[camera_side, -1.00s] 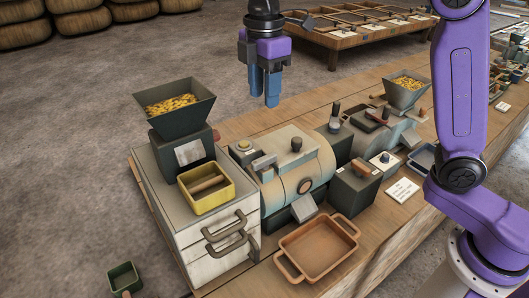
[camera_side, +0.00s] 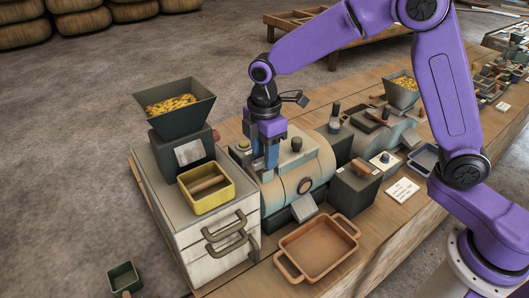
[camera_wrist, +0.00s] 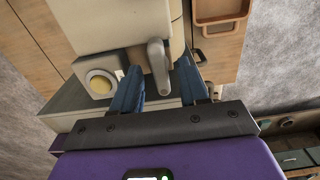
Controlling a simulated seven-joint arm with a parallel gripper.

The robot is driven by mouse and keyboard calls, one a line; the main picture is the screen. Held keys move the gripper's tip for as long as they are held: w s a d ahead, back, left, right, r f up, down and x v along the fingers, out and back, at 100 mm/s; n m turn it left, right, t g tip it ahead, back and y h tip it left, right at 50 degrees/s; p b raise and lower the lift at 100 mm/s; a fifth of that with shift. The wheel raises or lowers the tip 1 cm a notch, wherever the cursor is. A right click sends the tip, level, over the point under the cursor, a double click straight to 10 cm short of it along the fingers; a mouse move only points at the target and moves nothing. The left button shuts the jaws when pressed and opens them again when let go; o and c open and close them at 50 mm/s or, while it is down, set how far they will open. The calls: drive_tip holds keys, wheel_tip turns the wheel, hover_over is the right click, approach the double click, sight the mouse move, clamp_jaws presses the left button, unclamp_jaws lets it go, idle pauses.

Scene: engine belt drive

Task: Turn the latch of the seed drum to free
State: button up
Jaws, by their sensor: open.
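The seed drum (camera_side: 305,170) is a cream and teal cylinder on the bench, with a dark knob on top. Its grey lever, which looks like the latch, shows in the wrist view (camera_wrist: 159,65) as a rounded bar pointing down the picture. In the side view my fingers mostly hide that lever. My gripper (camera_side: 265,160) is open with its blue fingers pointing down at the drum's left end. In the wrist view the lever lies between the two fingertips (camera_wrist: 160,72), nearer the picture's top.
A block with a pale yellow round button (camera_wrist: 100,84) sits close to the left finger. A white cabinet (camera_side: 215,240) carries a yellow tray (camera_side: 207,200) and a seed hopper (camera_side: 175,115). An orange tray (camera_side: 316,250) lies in front, a dark box (camera_side: 353,190) to the right.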

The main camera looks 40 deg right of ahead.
drive_tip(key=shift+f, duration=0.2)
clamp_jaws()
